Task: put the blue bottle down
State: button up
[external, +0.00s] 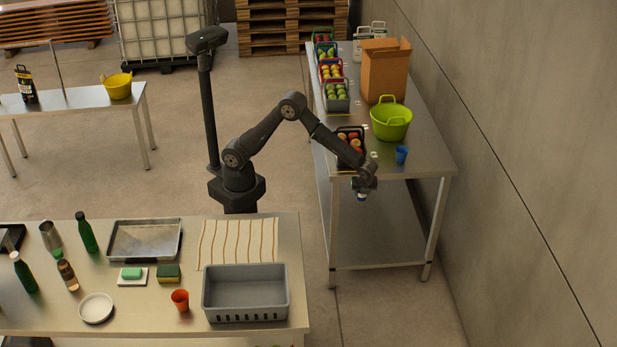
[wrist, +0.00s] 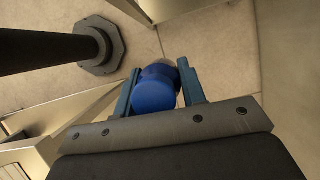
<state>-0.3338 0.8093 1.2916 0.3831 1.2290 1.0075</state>
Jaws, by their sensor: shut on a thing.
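The blue bottle (wrist: 153,92) is between the two fingers of my gripper (wrist: 158,80) in the wrist view, its round blue end facing the camera. In the external view only a small blue bit of the bottle (external: 361,198) shows under my gripper (external: 364,187). My gripper is shut on the bottle and holds it in the air, by the near edge of the right-hand steel table (external: 425,160). The wrist view shows floor behind the bottle. Most of the bottle's body is hidden.
A blue cup (external: 401,155) and a lime-green tub (external: 391,122) stand on the right-hand table, with a cardboard box (external: 385,72) and fruit crates behind.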

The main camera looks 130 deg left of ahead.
jog(key=s+d+f+n+h, duration=0.1)
jog(key=d+f+n, duration=0.2)
jog(key=d, duration=0.5)
jog(key=s+d+f+n+h, duration=0.1)
jog(key=d+f+n, duration=0.2)
jog(key=d, duration=0.6)
jog(key=s+d+f+n+g+h, duration=0.1)
jog(key=s+d+f+n, duration=0.1)
jog(key=d+f, duration=0.3)
jog(key=d+n, duration=0.1)
jog(key=d, duration=0.3)
jog(key=shift+n, duration=0.3)
jog(key=shift+f, duration=0.1)
